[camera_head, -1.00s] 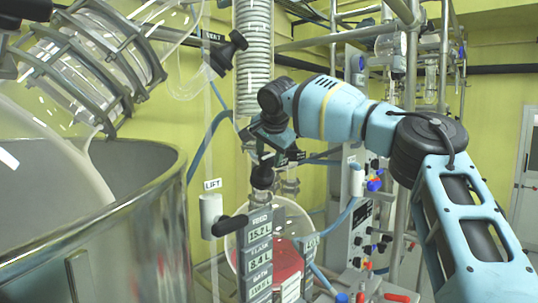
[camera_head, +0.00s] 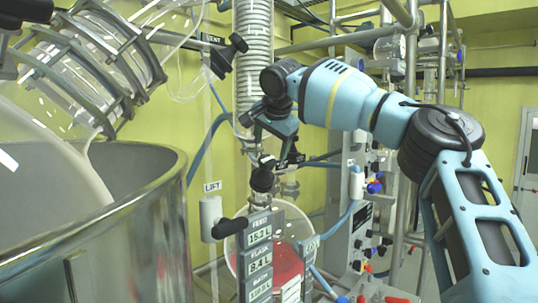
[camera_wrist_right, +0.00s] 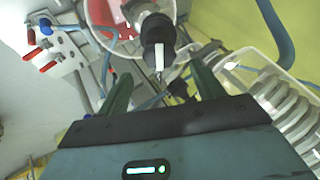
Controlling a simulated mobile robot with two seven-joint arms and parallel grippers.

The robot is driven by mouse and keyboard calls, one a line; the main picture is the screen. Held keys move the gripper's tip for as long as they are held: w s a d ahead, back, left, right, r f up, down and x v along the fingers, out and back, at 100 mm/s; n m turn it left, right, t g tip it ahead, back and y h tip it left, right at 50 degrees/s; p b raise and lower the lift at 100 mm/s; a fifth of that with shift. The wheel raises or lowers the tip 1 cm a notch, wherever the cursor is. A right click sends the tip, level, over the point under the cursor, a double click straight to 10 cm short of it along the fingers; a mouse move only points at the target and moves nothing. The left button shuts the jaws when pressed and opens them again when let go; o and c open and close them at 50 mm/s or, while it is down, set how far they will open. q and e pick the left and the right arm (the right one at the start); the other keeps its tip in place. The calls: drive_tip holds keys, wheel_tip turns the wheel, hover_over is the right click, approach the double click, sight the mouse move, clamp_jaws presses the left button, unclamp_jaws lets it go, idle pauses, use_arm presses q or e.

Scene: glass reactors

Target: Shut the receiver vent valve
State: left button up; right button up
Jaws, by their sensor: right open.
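A black valve knob (camera_head: 262,180) stands above the round receiver flask (camera_head: 286,262), which holds red liquid. In the right wrist view the black knob (camera_wrist_right: 157,34) lies beyond the fingertips, with a thin pale stem pointing toward me and the red flask behind it. My right gripper (camera_head: 274,158) is just above the knob in the head view. In the wrist view its two green fingers (camera_wrist_right: 160,84) are spread, with nothing held between them. I cannot tell whether the valve is open or shut. My left gripper is not in view.
Another black knob (camera_head: 238,43) sits beside a VENT label (camera_head: 215,39). A large metal vessel (camera_head: 160,230) fills the left. A coiled glass condenser (camera_head: 252,55) rises behind my gripper.

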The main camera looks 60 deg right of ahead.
drive_tip(key=shift+v, duration=1.45)
drive_tip(key=shift+f, duration=0.1)
